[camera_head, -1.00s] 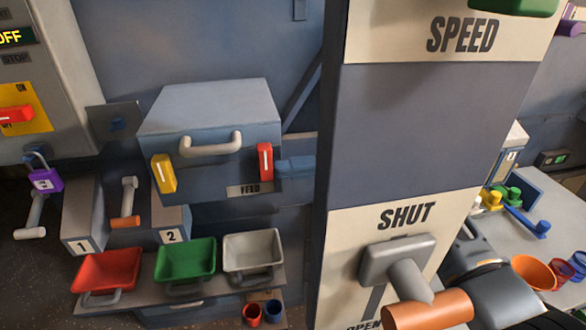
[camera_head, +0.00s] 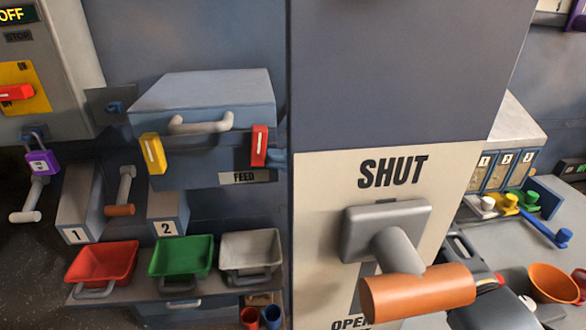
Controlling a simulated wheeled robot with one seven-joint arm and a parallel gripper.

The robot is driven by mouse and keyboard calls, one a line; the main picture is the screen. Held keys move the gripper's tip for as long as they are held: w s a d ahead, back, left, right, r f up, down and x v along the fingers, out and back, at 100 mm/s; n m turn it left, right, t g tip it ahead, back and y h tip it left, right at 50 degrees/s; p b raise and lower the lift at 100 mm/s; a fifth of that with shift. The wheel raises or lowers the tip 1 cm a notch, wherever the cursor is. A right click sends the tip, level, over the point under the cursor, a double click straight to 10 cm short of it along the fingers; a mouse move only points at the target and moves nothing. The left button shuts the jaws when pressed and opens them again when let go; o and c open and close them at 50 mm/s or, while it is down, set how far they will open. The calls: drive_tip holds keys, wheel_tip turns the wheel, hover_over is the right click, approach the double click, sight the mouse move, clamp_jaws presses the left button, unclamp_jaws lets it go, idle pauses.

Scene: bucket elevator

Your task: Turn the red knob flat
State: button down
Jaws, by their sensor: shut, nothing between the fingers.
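Two red knobs show in the head view. One red knob (camera_head: 260,146) stands upright at the right of the front of the grey FEED box (camera_head: 205,95). Another red knob (camera_head: 15,93) lies about level on the yellow plate (camera_head: 38,75) of the panel at the far left, cut by the picture edge. My gripper (camera_head: 462,246) is at the lower right, partly hidden behind the orange-handled lever. It is shut and empty, well apart from both knobs.
The SHUT/OPEN lever (camera_head: 418,294) sticks out from a wide column (camera_head: 385,75) between my gripper and the FEED box. A yellow knob (camera_head: 152,153) is on the box's left. Red (camera_head: 101,262), green (camera_head: 181,257) and grey (camera_head: 250,252) trays stand below.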

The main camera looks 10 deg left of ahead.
sight(259, 172)
drive_tip(key=f+b, duration=0.1)
drive_tip(key=b, duration=0.2)
drive_tip(key=a+f+b, duration=0.1)
drive_tip(key=b, duration=0.2)
drive_tip(key=shift+s+a, duration=0.25)
drive_tip(key=shift+a, duration=0.05)
drive_tip(key=b, duration=0.1)
drive_tip(key=a+b, duration=0.1)
drive_tip(key=shift+s+a+f+b, duration=0.1)
drive_tip(key=shift+s+f+b, duration=0.1)
drive_tip(key=shift+b, duration=0.15)
drive_tip(key=shift+s+a+b, duration=0.1)
drive_tip(key=shift+a+b, duration=0.4)
drive_tip(key=shift+b, duration=0.2)
drive_tip(key=shift+a+r, duration=0.1)
idle(0.4)
